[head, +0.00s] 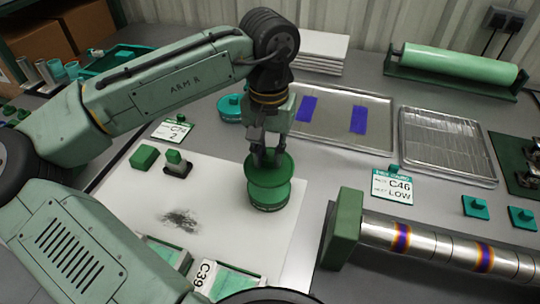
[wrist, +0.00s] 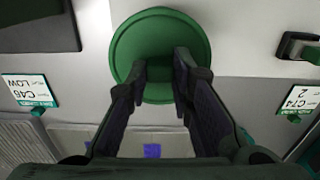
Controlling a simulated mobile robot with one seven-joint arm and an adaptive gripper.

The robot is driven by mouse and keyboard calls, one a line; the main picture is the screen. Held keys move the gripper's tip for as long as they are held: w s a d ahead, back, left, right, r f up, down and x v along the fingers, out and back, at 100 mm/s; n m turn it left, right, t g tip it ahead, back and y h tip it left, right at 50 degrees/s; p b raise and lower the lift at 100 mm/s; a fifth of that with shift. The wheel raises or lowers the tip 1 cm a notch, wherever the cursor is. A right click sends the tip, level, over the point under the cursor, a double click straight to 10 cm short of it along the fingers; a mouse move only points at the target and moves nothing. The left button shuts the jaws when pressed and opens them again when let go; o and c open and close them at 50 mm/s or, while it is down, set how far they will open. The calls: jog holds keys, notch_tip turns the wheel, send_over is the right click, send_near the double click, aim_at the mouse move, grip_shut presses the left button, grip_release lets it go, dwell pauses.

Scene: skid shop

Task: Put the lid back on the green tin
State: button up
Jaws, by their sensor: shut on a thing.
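The green tin (head: 269,194) stands on the white sheet, near its right edge. My gripper (head: 266,158) points down above it and is shut on the green lid (head: 264,176). The lid is right over the tin, overlapping its upper part. I cannot tell whether the lid touches the rim. In the wrist view the lid (wrist: 160,25) is a dark green disc with my gripper's fingertips (wrist: 160,75) at its middle. A brighter green part of the tin (wrist: 158,95) shows beyond the lid's edge. The lid hides the tin's opening.
A teal round tin (head: 231,106) stands behind. A metal tray (head: 345,145) with blue strips is behind right. A banded metal tube with a green end block (head: 342,228) lies close on the right.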

notch_tip(320, 180, down, 4)
jog(key=b, duration=0.4)
jog(key=shift+f, duration=1)
jog(key=shift+r+p, duration=0.1)
jog(key=shift+p, duration=0.25)
dwell(0.5)
jog(key=shift+f+p, duration=0.25)
jog(key=shift+p, duration=0.2)
dwell(1.4)
jog(key=o, duration=1)
jog(key=shift+o, duration=0.3)
jog(key=o, duration=0.4)
jog(key=shift+o, duration=0.2)
